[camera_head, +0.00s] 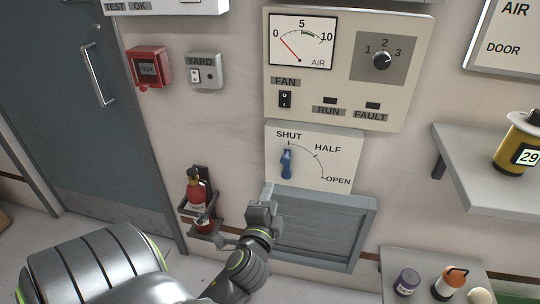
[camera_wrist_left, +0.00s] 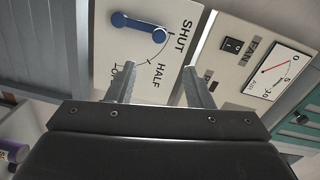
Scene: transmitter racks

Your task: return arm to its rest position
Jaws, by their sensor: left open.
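My left gripper (camera_head: 265,204) is in front of the wall, just below a panel marked SHUT, HALF and OPEN (camera_head: 342,166). In the left wrist view my left gripper (camera_wrist_left: 160,85) has its two fingers apart with nothing between them. The blue lever (camera_head: 286,163) on that panel points up toward SHUT. The lever also shows in the left wrist view (camera_wrist_left: 139,25), beyond the fingers and apart from them. My right gripper is in neither view.
A grey louvred vent (camera_head: 325,235) is behind the gripper. A shelf (camera_head: 480,190) with a yellow canister (camera_head: 520,140) juts out at the right. A lower surface (camera_head: 395,262) holds small containers.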

